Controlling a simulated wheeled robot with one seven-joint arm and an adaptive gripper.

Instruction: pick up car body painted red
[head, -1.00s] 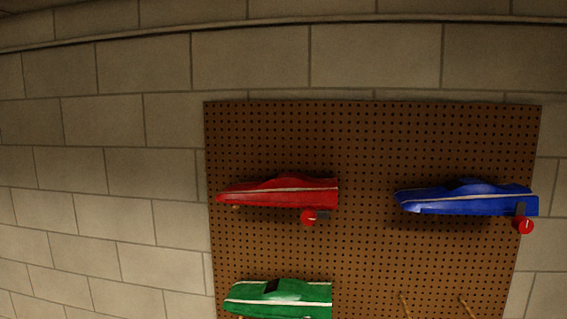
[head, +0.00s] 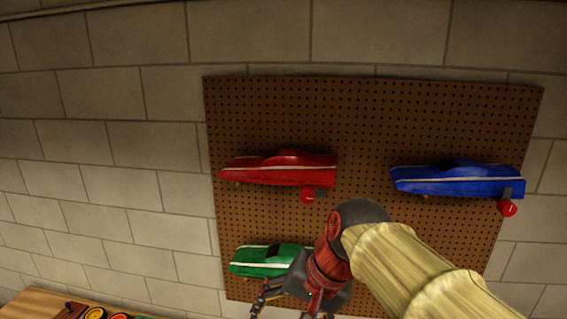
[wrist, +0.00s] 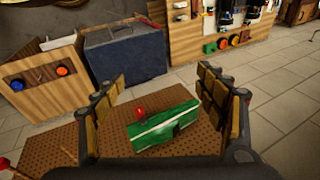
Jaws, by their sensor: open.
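The red car body (head: 275,172) hangs on a pegboard in the head view, left of centre, with a white stripe along its side and a red knob (head: 307,196) below it. My gripper (head: 286,300) is below the red car and near the lower edge of the green car body (head: 262,258), partly covering it. In the wrist view my gripper (wrist: 162,82) is open with nothing between its fingers. The green car body (wrist: 163,126) shows beyond and between them, with a red knob beside it. The red car is not visible in the wrist view.
The pegboard (head: 365,120) is mounted on a block wall. A blue car body (head: 458,181) hangs at its right. A wooden bench (head: 40,300) with coloured round parts is at lower left. The wrist view shows a dark box (wrist: 125,52) and a wooden cabinet (wrist: 45,78).

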